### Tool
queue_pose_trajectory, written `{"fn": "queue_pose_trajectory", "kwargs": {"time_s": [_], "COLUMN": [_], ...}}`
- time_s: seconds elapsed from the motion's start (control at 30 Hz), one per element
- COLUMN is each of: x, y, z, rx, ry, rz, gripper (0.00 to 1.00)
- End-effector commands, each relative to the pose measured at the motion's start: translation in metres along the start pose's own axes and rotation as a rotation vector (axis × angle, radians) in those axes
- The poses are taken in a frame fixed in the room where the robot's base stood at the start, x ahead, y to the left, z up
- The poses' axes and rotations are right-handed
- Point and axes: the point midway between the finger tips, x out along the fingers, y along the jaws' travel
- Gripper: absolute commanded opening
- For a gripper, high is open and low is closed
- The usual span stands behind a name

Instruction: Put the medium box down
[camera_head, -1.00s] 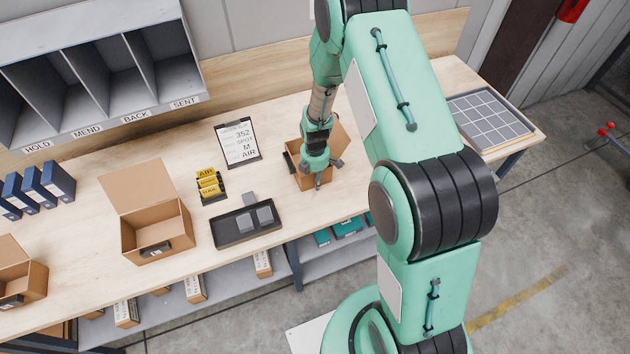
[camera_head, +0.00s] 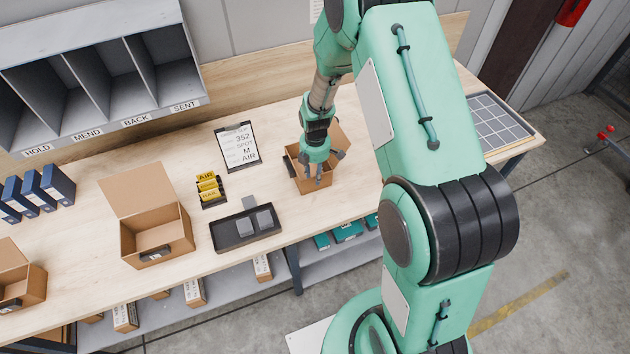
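An open brown cardboard box (camera_head: 297,176) is at the right part of the bench, with a raised flap behind my gripper; I take it as the medium box. It appears to rest on the bench top. My gripper (camera_head: 322,172) points down over this box. Its fingers look spread, with two over the box's opening and one towards its right side. They do not look closed on a wall, though contact is hard to judge. The arm and fingers hide part of the box's inside and its right wall.
A larger open box (camera_head: 155,240) and another open box (camera_head: 25,290) stand to the left. A gridded tray (camera_head: 497,122) is at the right end.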

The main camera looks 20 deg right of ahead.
Motion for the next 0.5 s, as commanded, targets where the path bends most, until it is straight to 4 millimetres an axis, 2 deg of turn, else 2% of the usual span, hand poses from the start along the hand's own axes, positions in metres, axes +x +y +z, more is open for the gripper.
{"fn": "queue_pose_trajectory", "kwargs": {"time_s": [0.1, 0.3, 0.5], "x": [-0.020, -0.045, -0.056], "y": [0.001, 0.001, 0.000], "z": [0.000, 0.000, 0.000], "rx": [0.000, 0.000, 0.000], "ry": [0.000, 0.000, 0.000], "rz": [0.003, 0.003, 0.000], "gripper": [0.26, 0.26, 0.26]}}
